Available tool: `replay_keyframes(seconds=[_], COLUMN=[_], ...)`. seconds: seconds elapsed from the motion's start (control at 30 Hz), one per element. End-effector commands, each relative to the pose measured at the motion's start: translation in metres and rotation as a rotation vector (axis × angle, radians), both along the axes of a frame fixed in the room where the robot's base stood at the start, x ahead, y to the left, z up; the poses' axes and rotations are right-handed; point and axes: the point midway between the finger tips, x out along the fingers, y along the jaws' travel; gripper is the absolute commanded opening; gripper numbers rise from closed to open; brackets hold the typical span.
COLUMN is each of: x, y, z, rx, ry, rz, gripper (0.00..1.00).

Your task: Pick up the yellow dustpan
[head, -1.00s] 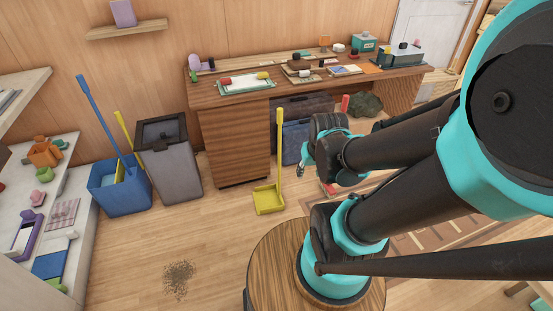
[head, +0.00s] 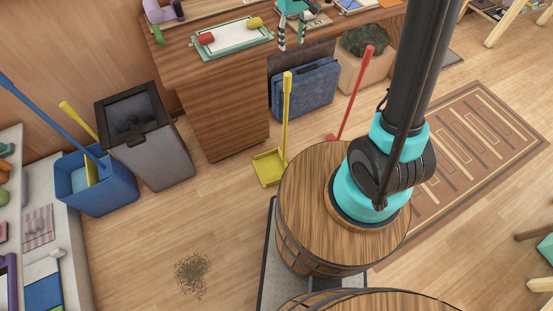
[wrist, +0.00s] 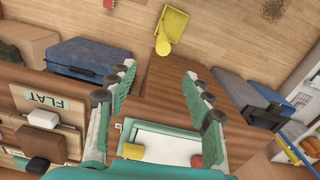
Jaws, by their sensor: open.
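The yellow dustpan (head: 269,167) stands on the wooden floor beside the desk, its long yellow handle upright. In the wrist view the dustpan (wrist: 173,22) is at the top centre, seen from above, with the handle pointing up toward the camera. My gripper (head: 291,43) is at the top of the head view, fingers down, over the front edge of the desk. It is higher than the handle top and apart from it. In the wrist view my gripper (wrist: 160,72) has its fingers spread wide with nothing held between them.
A blue case (head: 305,90) and a red-handled tool (head: 355,90) stand right of the dustpan. A grey bin (head: 150,140) and blue bucket (head: 110,195) stand left. Dirt (head: 192,273) lies on open floor.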

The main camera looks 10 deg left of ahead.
Motion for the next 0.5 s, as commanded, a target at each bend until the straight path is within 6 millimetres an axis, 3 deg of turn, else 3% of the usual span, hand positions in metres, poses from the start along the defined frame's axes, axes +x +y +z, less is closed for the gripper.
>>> replay_keyframes(seconds=[0.17, 0.5], x=[0.002, 0.002], y=[0.005, 0.004], z=[-0.02, -0.087], rx=[-0.003, -0.002], ry=[0.005, 0.004], rz=[0.01, 0.008], gripper=[0.51, 0.51])
